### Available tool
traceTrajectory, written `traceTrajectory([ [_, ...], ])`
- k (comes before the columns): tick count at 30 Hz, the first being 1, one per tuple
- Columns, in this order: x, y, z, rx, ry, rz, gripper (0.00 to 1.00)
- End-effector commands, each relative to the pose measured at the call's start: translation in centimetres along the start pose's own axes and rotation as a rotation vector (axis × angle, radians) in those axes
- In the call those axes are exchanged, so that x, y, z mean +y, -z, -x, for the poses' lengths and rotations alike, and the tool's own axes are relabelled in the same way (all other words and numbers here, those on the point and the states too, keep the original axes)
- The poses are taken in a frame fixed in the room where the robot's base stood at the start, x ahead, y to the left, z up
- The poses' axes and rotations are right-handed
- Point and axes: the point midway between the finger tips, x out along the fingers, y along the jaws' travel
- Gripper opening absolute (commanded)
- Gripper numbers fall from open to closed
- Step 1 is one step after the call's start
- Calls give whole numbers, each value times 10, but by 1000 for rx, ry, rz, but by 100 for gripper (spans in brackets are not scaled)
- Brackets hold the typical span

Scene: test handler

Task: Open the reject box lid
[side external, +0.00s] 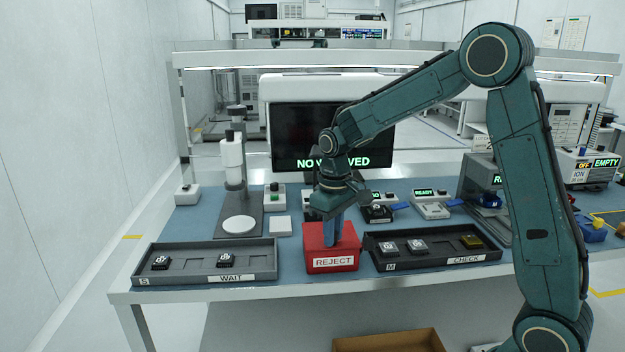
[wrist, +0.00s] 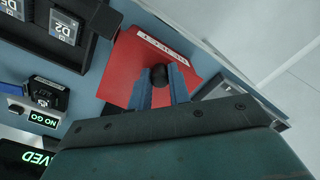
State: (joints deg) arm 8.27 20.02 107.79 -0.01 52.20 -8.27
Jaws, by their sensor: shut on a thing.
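The red reject box (side external: 331,262) stands at the front of the blue mat between two dark trays, with a white REJECT label facing front. Its red lid (wrist: 135,65) shows in the wrist view with a round black knob (wrist: 159,74) on it. My gripper (side external: 334,235) points down onto the top of the box. In the wrist view its two blue fingers (wrist: 160,88) are shut on the knob, one on each side. The lid appears to sit on the box; I see no clear gap under it. The inside of the box is hidden.
The WAIT tray (side external: 205,277) is close on the left and the CHECK tray (side external: 430,264) close on the right, both holding chips. A microscope-like stand (side external: 234,180) is behind left. Small NO GO (wrist: 45,121) and READY devices (side external: 428,203) stand behind. A monitor (side external: 300,135) is at the back.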

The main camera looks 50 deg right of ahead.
Motion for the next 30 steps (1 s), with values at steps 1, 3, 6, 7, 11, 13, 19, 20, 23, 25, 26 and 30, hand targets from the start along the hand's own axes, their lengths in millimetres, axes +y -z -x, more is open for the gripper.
traceTrajectory([
  [1,0,0,0,0,0,0,0],
  [3,0,0,1,1,0,0,0],
  [6,0,0,2,1,0,0,0],
  [7,1,1,3,1,0,0,0],
  [11,2,2,6,2,-1,-1,0],
  [13,2,2,8,4,-1,-1,0],
  [19,6,7,18,8,-2,-3,0],
  [20,7,8,20,9,-2,-3,0],
  [23,11,11,28,12,-4,-5,0],
  [25,14,14,33,14,-5,-6,0],
  [26,16,16,35,15,-5,-7,0],
  [30,24,23,44,15,-6,-12,0],
])
